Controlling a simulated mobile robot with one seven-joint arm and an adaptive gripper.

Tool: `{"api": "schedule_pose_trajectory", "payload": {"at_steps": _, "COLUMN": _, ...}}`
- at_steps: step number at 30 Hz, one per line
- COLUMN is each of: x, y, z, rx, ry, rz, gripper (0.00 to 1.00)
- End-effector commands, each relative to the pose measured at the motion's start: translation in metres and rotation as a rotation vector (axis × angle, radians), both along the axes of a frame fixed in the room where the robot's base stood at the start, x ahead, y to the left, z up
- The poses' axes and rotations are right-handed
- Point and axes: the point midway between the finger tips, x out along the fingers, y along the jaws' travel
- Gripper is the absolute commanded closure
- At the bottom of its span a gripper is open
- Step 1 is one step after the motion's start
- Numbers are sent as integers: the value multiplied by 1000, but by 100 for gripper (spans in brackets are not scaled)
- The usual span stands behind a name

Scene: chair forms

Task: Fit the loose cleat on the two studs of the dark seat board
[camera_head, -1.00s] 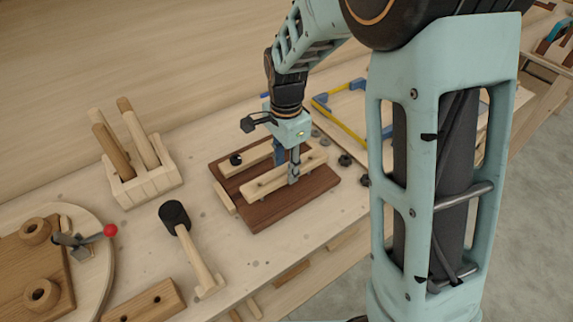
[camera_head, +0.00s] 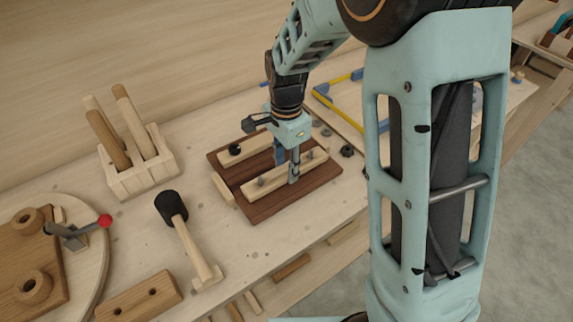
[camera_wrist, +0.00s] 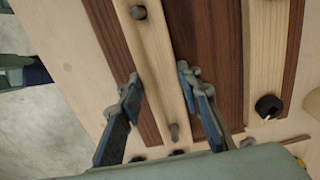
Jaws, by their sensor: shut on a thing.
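The dark seat board (camera_head: 268,209) lies flat on the bench. The pale loose cleat (camera_head: 254,189) lies along its near part, low on the board; the wrist view shows it as a long strip (camera_wrist: 160,60). Grey stud ends (camera_head: 261,182) (camera_wrist: 174,131) stand up out of its top near both ends, so the studs appear to pass through it. My gripper (camera_head: 293,178) is shut on the cleat at its middle, one finger on each long side (camera_wrist: 160,82). Whether the cleat's underside touches the board is hidden.
A second pale cleat (camera_head: 262,143) with a black knob (camera_head: 235,150) sits on the board's far part. A mallet (camera_head: 186,235), a wooden rack (camera_head: 143,179) and a jig with a red-knobbed clamp (camera_head: 77,230) are left. Black knobs (camera_head: 347,151) lie right of the board.

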Motion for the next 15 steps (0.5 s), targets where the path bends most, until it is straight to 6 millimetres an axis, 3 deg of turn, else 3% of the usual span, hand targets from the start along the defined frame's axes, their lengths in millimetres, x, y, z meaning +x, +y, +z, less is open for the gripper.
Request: {"api": "schedule_pose_trajectory", "payload": {"at_steps": 15, "x": 0, "y": 0, "z": -3, "rx": 0, "ry": 0, "rz": 0, "gripper": 95}}
